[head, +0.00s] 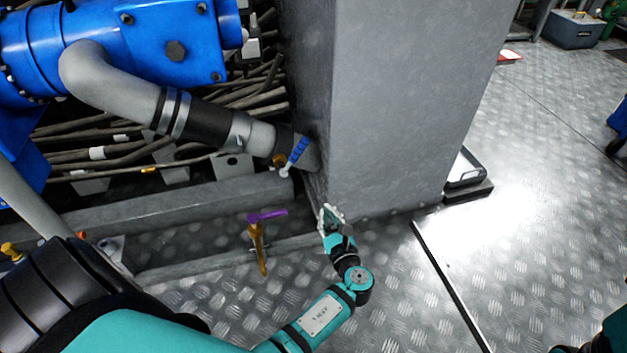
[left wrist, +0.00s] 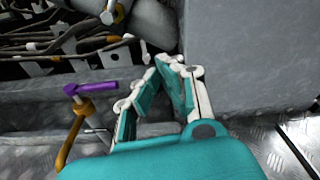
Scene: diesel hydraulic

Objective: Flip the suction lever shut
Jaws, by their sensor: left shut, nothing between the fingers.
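Two levers show, and no label tells which one is the suction lever. A blue-handled lever (head: 299,150) sits on a brass and white fitting at the lower end of the grey pipe (head: 247,133), tilted up to the right. A purple lever (head: 267,215) lies roughly level on top of a brass valve (head: 257,240) lower down; it also shows at the left of the left wrist view (left wrist: 90,87). My left gripper (head: 331,212) is shut and empty, right of the purple lever and below the blue one, apart from both. Its fingertips (left wrist: 168,65) meet in the left wrist view.
A large grey column (head: 400,100) stands close beside my left gripper. Blue machinery (head: 150,40) and cables (head: 110,145) fill the upper left. A grey ledge (head: 190,204) runs behind the purple lever. Open metal floor (head: 520,220) lies at the right.

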